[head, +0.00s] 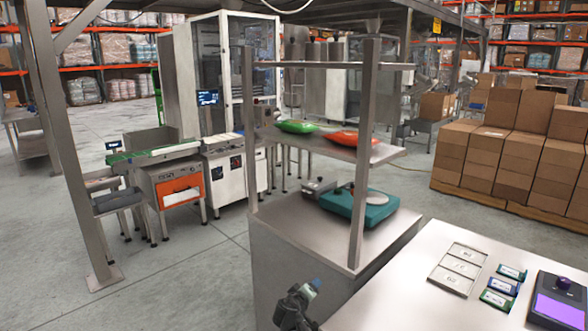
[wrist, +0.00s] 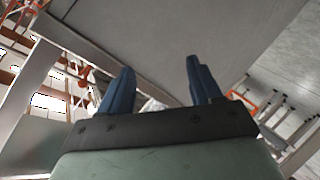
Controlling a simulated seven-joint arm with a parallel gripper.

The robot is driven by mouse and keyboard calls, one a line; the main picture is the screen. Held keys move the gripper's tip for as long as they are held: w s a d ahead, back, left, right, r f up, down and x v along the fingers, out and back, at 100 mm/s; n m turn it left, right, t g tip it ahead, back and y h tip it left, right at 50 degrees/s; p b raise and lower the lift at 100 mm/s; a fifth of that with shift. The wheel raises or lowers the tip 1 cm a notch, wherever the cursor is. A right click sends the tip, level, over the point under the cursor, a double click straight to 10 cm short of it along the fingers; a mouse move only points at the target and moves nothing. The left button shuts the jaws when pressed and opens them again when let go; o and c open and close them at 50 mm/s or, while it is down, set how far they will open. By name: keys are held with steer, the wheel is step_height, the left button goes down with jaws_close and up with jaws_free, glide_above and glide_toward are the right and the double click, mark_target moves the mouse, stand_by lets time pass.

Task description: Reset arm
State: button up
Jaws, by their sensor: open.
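In the wrist view my gripper (wrist: 160,92) shows as two dark blue fingers standing well apart on a dark bracket. Nothing is held between them. A large plain grey surface lies behind the fingers in that view, tilted. In the head view part of my arm (head: 296,306) rises at the bottom edge, in front of the grey cabinet and left of the metal table. The fingertips cannot be made out clearly there.
A metal table (head: 385,312) at the lower right holds a tray (head: 459,267), several small packs (head: 501,287) and a purple-screened device (head: 559,302). A teal scale (head: 352,210) stands on the cabinet (head: 290,262). Green (head: 297,127) and orange (head: 349,137) bags lie on the shelf above.

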steer(key=s+a+f+g+y, duration=0.1)
steer(key=s+a+f+g, duration=0.15)
steer(key=s+f, duration=0.75)
steer(key=s+a+f+g, duration=0.1)
steer(key=s+f+g, duration=0.25)
steer(key=f, duration=1.25)
steer(key=s+a+f+g+y, duration=0.1)
steer(key=s+a+f+g, duration=0.1)
steer(key=s+f, duration=0.8)
steer(key=s+d+f+m+g, duration=0.2)
steer(key=s+d+g, duration=0.1)
steer(key=s+d, duration=0.4)
steer(key=s+d+f+m+g, duration=0.2)
steer(key=s+d+f+g, duration=0.1)
steer(key=s+d, duration=0.4)
steer(key=s+d+r+m+g+y, duration=0.1)
steer(key=s+r+g, duration=0.1)
steer(key=s, duration=0.6)
steer(key=s+d+r+m+g+y, duration=0.1)
steer(key=s+d+r+g+y, duration=0.1)
steer(key=s, duration=0.7)
steer(key=shift+s+d+m+g, duration=0.2)
steer(key=shift+s+m+g, duration=0.1)
steer(key=shift+g, duration=0.4)
